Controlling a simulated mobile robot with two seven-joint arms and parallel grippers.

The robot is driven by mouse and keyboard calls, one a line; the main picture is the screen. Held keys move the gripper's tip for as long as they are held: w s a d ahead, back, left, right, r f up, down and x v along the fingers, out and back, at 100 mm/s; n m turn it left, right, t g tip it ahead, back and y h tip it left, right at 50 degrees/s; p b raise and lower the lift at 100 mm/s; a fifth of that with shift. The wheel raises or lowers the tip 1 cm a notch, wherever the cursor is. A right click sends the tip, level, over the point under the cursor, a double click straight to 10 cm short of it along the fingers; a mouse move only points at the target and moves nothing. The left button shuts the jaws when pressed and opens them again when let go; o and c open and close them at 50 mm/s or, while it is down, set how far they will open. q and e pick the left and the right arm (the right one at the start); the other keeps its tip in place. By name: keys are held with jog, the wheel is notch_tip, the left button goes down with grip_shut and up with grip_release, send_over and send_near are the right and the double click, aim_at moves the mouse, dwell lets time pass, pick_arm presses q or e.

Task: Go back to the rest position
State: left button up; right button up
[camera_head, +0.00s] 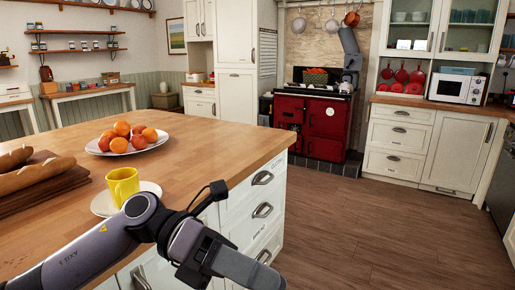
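My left arm comes in from the lower left, bends in front of the island's near corner and runs out at the bottom edge. My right gripper does not show either. The wooden-topped island (215,139) fills the left side. On it stand a yellow cup (122,186) on a white saucer (103,204), a white plate of oranges and red fruit (165,138), and bread (35,174) on a dark board (75,178). My arm passes in front of the island's drawers, close to the saucer in the picture.
A red stove (325,122) stands at the back, with a grey jointed object (350,60) above its right side; I cannot tell what it is. A white microwave (457,89) sits on the right counter. The wooden floor (390,225) right of the island is clear.

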pick_arm(q)
jog(key=w+a+f+n+t+y+p, duration=0.1)
jog(key=w+a+f+n+t, duration=0.25)
jog(key=n+t, duration=0.65)
jog(key=w+a+f+n+t+y, duration=0.15)
jog(key=f+n+t, duration=0.45)
jog(key=n, duration=0.7)
jog(key=w+a+f+n+t+p, duration=0.1)
jog(key=w+a+f+n+t, duration=0.25)
jog(key=n+t, duration=0.7)
jog(key=s+a+f+n+g+y, duration=0.4)
jog(key=s+f, duration=0.4)
jog(key=f, duration=0.3)
jog(key=s+a+f+n+g+y+p, duration=0.1)
jog(key=s+a+f+n+g+y, duration=0.4)
jog(key=s+a+f+n, duration=0.3)
notch_tip(320, 180, down, 4)
jog(key=shift+r+n+y, duration=0.1)
jog(key=shift+n+y, duration=0.35)
jog(key=shift+y, duration=0.1)
jog(key=shift+w, duration=0.1)
